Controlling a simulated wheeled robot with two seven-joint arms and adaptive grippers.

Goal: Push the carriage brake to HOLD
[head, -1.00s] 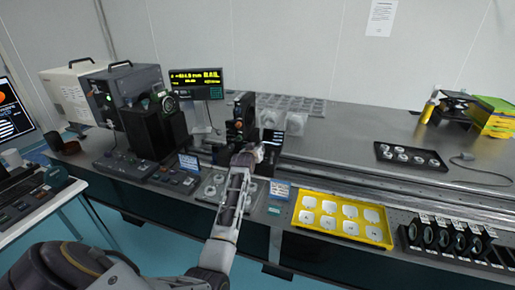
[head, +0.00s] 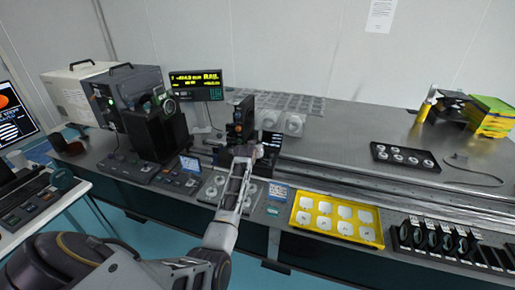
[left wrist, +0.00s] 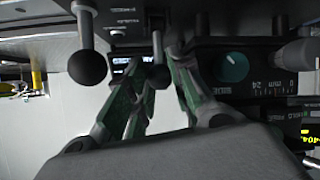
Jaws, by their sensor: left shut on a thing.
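The carriage (head: 240,120) is a dark upright unit on the rail of the optical table. My left gripper (head: 246,152) is at its front side, and the small parts there are hidden by the gripper in the head view. In the left wrist view, the fingers of my left gripper (left wrist: 163,60) close around a dark ball-ended lever (left wrist: 158,76) below the carriage's dark body. A second ball-ended lever (left wrist: 88,68) hangs to the left, apart from the fingers. My right gripper is not in view.
A yellow tray (head: 337,238) of white pieces lies right of the arm. A rack of round dark optics (head: 440,240) stands farther right. Control boxes (head: 178,178) and a lit display (head: 196,85) are to the left.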

